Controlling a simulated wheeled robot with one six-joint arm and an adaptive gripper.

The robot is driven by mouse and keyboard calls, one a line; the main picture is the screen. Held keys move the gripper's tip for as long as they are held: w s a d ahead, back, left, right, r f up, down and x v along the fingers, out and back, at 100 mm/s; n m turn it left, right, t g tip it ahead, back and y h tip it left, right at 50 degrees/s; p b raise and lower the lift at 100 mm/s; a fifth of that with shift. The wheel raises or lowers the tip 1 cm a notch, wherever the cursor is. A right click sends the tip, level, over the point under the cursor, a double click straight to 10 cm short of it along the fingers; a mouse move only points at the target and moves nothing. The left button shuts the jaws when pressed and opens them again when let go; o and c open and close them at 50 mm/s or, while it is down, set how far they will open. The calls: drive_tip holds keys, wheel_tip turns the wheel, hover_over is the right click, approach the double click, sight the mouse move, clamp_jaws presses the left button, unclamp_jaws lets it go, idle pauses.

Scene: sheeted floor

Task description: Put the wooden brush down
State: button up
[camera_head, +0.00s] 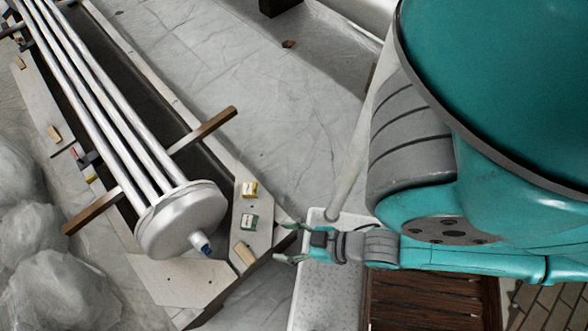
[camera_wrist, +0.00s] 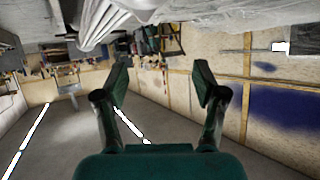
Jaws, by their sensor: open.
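My gripper (camera_head: 292,243) is open in the head view, its fingers spread beside the right edge of a pale board. It also shows in the wrist view (camera_wrist: 161,85), with its two green fingers wide apart and nothing between them. A small light-wood piece (camera_head: 245,253) lies on the board, a little left of my fingertips and apart from them. It may be the wooden brush, but it is too small to tell for sure.
A bundle of metal tubes (camera_head: 100,95) with a round end cap rests on wooden bars to the left. Plastic-wrapped heaps (camera_head: 40,240) stand at far left. Sheeted floor (camera_head: 270,110) is mostly clear.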

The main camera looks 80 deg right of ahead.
wheel_tip(320, 180, up, 10)
drive_tip(key=s+n+t, duration=0.1)
drive_tip(key=t, duration=0.1)
drive_tip(key=shift+s+f, duration=0.2)
drive_tip(key=shift+s, duration=0.2)
drive_tip(key=shift+o, duration=0.5)
drive_tip(key=shift+f, duration=0.1)
drive_tip(key=m+g, duration=0.7)
drive_tip(key=g, duration=0.7)
approach(244, 254)
drive_tip(key=shift+a+f+h, duration=0.1)
drive_tip(key=shift+a+h, duration=0.05)
drive_tip(key=shift+h, duration=0.25)
drive_tip(key=shift+w+d+f, duration=0.15)
drive_tip(key=shift+f, duration=2.45)
drive_tip(key=shift+w+d+f, duration=0.1)
drive_tip(key=shift+w+f, duration=0.1)
drive_tip(key=shift+f, duration=2.4)
